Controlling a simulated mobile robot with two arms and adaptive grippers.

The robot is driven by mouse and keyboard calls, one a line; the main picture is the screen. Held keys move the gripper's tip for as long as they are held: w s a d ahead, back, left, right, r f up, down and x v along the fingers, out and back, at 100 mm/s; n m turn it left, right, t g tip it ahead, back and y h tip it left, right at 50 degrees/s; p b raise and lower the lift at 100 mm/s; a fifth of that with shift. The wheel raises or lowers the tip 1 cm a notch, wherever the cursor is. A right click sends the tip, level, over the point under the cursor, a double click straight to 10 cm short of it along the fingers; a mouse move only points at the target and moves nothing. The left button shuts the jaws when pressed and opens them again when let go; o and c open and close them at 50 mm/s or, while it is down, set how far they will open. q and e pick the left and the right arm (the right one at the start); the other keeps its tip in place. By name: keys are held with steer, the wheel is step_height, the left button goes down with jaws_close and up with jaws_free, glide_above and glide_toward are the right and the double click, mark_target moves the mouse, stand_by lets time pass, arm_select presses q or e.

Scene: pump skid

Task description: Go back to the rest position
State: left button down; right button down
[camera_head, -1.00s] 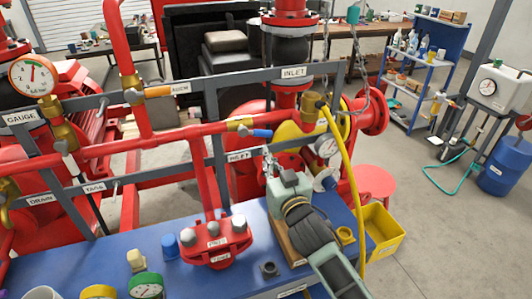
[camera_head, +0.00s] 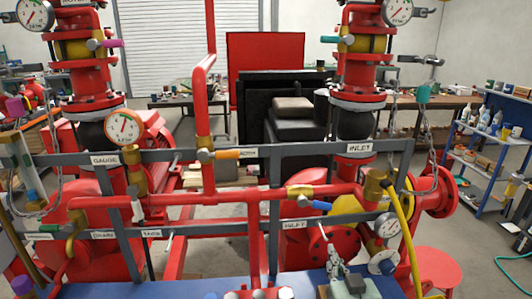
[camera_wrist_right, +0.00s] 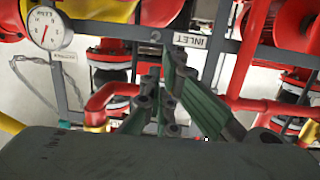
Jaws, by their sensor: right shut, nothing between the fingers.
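My right gripper (camera_head: 333,258) shows at the bottom of the head view, in front of the red pump skid pipework and over the blue bench edge. Its fingers are shut with nothing held. Its green-grey fingers (camera_wrist_right: 168,100) also show in the right wrist view, with the pipes and an INLET label behind them. Most of my right arm is cut off by the lower edge of the head view. My left gripper is not in view.
A red stool (camera_head: 432,268) stands beyond the bench. Open floor lies at the right.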

steer(key=s+d+f+g, duration=0.1)
steer(key=s+f+g, duration=0.5)
steer(key=s+f, duration=0.65)
steer(key=s+a+f+n+g, duration=0.15)
steer(key=s+g, duration=0.25)
steer(key=s, duration=0.5)
steer(key=s+f+n+g, duration=0.1)
steer(key=s+f+g, duration=0.2)
steer(key=s, duration=0.6)
step_height(320, 180, down, 32)
steer(key=s+g+b, duration=0.1)
steer(key=s+b, duration=0.1)
steer(key=b, duration=0.2)
steer(key=s+d+f+g+b, duration=0.1)
steer(key=s+d+f+b, duration=0.2)
steer(key=s+f, duration=1.3)
steer(key=shift+s+d+f, duration=0.2)
steer(key=shift+s+f, duration=0.05)
steer(key=shift+f, duration=0.65)
